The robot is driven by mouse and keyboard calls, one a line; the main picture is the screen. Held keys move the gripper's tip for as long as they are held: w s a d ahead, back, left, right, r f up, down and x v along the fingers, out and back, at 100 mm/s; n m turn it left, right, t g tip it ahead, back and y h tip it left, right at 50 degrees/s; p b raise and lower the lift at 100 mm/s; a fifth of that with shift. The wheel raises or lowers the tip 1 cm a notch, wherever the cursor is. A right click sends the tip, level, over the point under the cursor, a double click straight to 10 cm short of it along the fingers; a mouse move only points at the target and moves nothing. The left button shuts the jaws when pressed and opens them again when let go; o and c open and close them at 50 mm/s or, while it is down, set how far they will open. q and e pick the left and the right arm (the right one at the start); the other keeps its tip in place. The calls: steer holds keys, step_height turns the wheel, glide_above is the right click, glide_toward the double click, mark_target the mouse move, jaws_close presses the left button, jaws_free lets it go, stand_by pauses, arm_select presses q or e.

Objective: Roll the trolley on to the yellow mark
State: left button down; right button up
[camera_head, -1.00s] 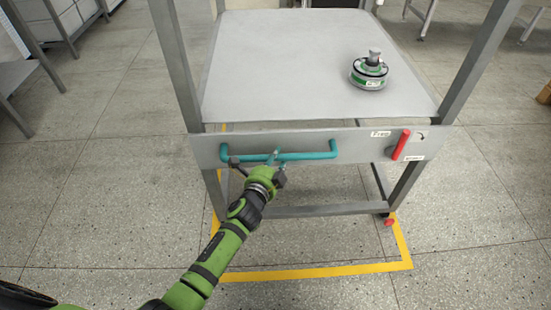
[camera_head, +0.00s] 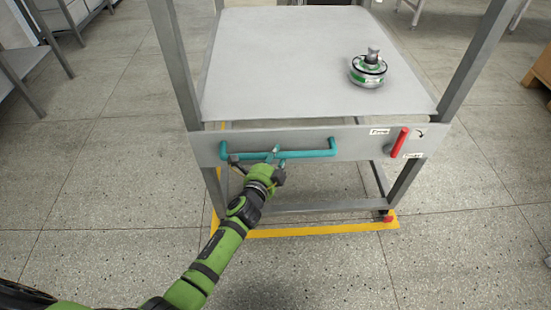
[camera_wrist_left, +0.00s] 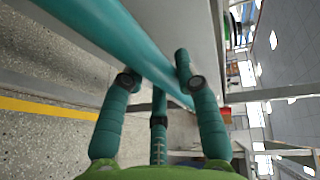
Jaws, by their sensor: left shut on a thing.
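The trolley (camera_head: 300,70) is a grey metal frame with a flat shelf and a front panel. A teal handle bar (camera_head: 308,153) runs across the left of that panel. My left gripper (camera_head: 274,160) is shut on this handle; the wrist view shows its fingers (camera_wrist_left: 158,85) around the teal bar (camera_wrist_left: 110,30). The yellow mark (camera_head: 320,229) is an outline on the floor; its front strip lies just in front of the trolley's front legs, and its left side shows under the frame. The far part is hidden by the trolley. My right gripper is not in view.
A green and silver hub motor (camera_head: 368,70) stands on the shelf. A red lever (camera_head: 400,142) sits on the panel's right, between labels too small to read surely. Grey benches (camera_head: 30,70) stand at the left, a wooden thing (camera_head: 540,70) at the right. Floor nearby is clear.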

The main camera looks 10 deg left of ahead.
arm_select(q)
steer(key=shift+s+f, duration=0.15)
steer(key=shift+f, duration=0.1)
steer(key=c, duration=1.1)
jaws_free()
steer(key=shift+o, duration=1)
steer(key=shift+r, duration=0.1)
steer(key=v, duration=1.2)
